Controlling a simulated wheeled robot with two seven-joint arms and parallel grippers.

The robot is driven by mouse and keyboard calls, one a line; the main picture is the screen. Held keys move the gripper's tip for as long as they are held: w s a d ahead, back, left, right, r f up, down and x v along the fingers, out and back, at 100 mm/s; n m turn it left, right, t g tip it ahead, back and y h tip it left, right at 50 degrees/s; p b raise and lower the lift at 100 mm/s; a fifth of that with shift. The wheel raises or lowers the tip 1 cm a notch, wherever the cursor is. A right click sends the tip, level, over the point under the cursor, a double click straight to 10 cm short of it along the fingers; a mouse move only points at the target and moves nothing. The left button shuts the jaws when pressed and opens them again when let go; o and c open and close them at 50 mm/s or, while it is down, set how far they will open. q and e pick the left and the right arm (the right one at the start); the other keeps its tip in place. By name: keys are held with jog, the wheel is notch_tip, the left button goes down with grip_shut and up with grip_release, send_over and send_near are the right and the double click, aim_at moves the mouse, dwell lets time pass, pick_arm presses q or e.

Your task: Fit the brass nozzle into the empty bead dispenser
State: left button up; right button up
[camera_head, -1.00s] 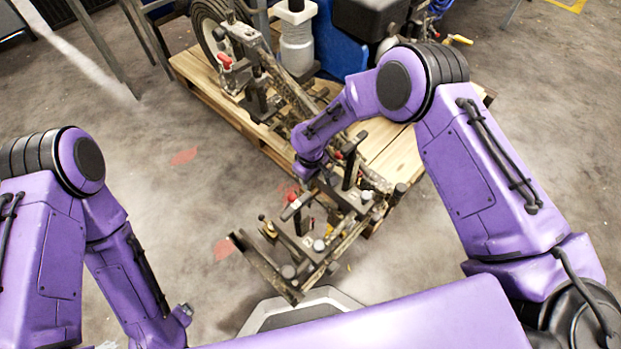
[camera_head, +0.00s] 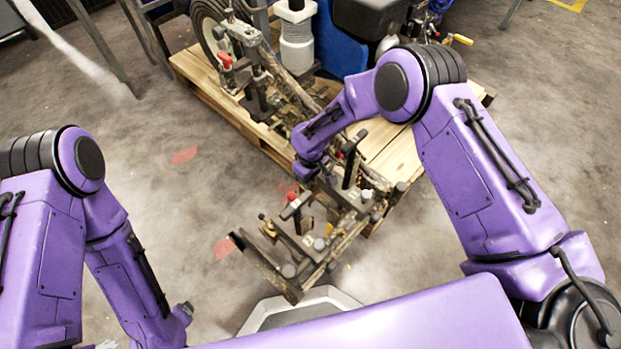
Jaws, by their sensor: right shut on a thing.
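My right gripper (camera_head: 318,186) is low over the front of the line striper's dark metal frame (camera_head: 268,262), just below my purple wrist. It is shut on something. The held thing is too small and too covered by the wrist and frame parts to make out. A small brass-coloured piece (camera_head: 263,218) shows on the left of the front frame; I cannot tell whether it is a nozzle in a dispenser. I cannot pick out the empty bead dispenser among the dark parts. My left arm hangs at the left, and its gripper is out of view.
The striper stands on a wooden pallet (camera_head: 205,84) with a wheel (camera_head: 208,28) at the back. A red-topped lever (camera_head: 291,197) and a black upright post (camera_head: 350,166) stand close by my right gripper.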

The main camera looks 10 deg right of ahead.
dwell(0.3)
jog(key=shift+r+p, duration=0.25)
jog(key=shift+p, duration=0.15)
jog(key=shift+p, duration=0.45)
dwell(1.5)
jog(key=shift+f, duration=0.35)
dwell(0.5)
jog(key=shift+r, duration=0.1)
jog(key=shift+r, duration=0.25)
